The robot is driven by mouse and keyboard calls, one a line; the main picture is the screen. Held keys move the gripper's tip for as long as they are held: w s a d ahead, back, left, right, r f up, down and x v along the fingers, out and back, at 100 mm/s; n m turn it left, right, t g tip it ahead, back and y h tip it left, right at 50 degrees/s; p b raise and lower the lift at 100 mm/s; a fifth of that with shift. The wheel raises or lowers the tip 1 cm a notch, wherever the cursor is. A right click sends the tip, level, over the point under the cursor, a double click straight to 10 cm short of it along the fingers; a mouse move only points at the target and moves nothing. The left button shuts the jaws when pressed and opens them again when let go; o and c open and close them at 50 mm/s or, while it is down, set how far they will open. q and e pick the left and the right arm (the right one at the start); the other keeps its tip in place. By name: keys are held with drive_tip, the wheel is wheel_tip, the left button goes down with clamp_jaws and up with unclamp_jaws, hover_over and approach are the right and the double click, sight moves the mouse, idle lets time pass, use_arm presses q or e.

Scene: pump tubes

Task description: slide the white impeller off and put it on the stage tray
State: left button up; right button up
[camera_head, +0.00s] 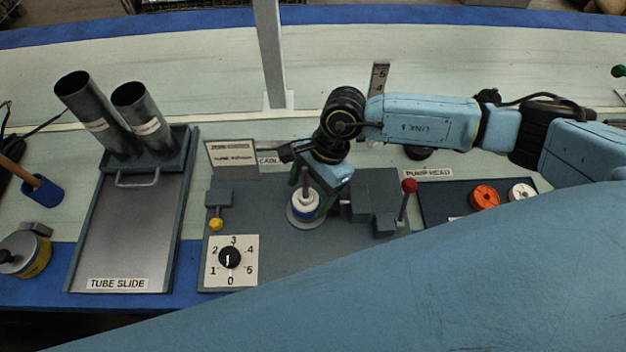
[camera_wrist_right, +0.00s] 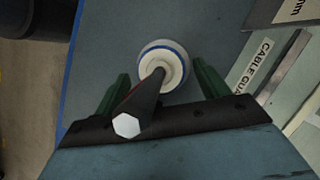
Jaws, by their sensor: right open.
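The white impeller (camera_head: 305,203), a round piece with a blue band, sits around an upright shaft on the grey pump base (camera_head: 270,250). It also shows in the right wrist view (camera_wrist_right: 172,55), with the dark shaft (camera_wrist_right: 150,90) rising from it toward the camera. My right gripper (camera_head: 302,180) is above the impeller, open, its green fingers on either side of the shaft. In the wrist view the right gripper (camera_wrist_right: 161,70) appears empty; contact with the impeller cannot be told. A dark tray (camera_head: 432,206) on the right may be the stage tray. My left gripper is out of view.
A red-knobbed lever (camera_head: 408,188) and grey blocks (camera_head: 372,205) stand between impeller and tray. The tube slide (camera_head: 125,235) with two metal tubes is left. A dial (camera_head: 230,258) is in front.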

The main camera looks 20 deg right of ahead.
sight(310, 193)
drive_tip(key=c, duration=1.3)
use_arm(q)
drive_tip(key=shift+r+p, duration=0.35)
use_arm(e)
drive_tip(key=shift+r, duration=0.6)
